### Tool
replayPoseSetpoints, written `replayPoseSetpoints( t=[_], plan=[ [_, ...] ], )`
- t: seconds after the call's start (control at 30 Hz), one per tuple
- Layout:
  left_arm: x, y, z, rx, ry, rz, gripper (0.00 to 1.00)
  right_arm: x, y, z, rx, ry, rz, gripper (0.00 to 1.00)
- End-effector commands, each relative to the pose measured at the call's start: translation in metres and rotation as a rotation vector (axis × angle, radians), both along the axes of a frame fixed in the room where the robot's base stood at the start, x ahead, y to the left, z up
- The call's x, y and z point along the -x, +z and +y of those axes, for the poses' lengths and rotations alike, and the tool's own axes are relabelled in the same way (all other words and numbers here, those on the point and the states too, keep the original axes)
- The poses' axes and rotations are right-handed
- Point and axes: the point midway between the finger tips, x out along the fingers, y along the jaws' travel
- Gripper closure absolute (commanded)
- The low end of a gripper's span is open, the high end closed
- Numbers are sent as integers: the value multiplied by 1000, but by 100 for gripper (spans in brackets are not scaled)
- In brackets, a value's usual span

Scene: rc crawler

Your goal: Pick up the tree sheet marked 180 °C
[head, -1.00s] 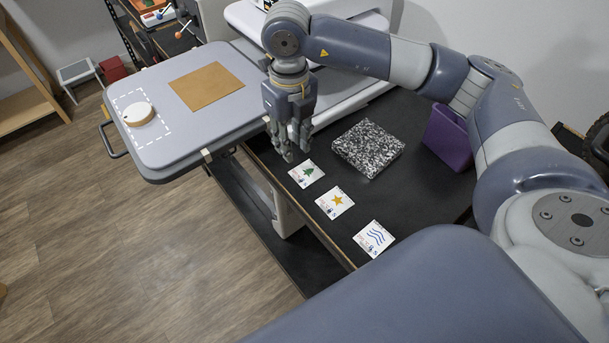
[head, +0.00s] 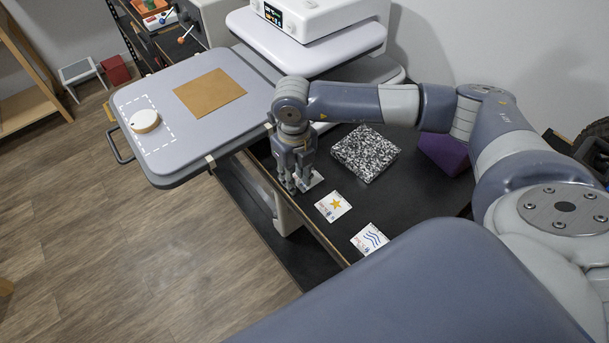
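The tree sheet (head: 316,179) lies on the black table, mostly hidden behind my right gripper; only a white edge of it shows. The green tree and the marking are hidden now. My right gripper (head: 298,189) points down right over the sheet, its fingertips at or close to it. I cannot tell whether the fingers touch the sheet or how far apart they are. A star sheet (head: 333,206) and a sheet with blue waves (head: 369,238) lie in a row toward the front. My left gripper is not in view.
A speckled block (head: 366,153) and a purple object (head: 444,153) stand behind the sheets. To the left, a grey heat-press platen (head: 200,138) holds a brown square (head: 209,92) and a white round object (head: 144,121). The press's white head (head: 325,20) stands at the back.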

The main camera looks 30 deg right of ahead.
Motion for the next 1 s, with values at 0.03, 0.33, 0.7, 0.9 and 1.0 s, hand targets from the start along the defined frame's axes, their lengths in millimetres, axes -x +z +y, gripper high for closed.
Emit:
replayPoseSetpoints(
  t=[0.03,0.33,0.7,0.9,1.0],
  plan=[
    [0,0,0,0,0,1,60,0,0,0,0,0,0,74],
    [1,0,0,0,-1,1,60,0,0,0,0,1,0,100],
    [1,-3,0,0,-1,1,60,0,3,0,-1,0,-1,100],
    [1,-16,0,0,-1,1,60,-1,19,0,-1,2,-5,100],
    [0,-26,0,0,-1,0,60,-1,35,0,-1,2,-6,100]
  ],
)
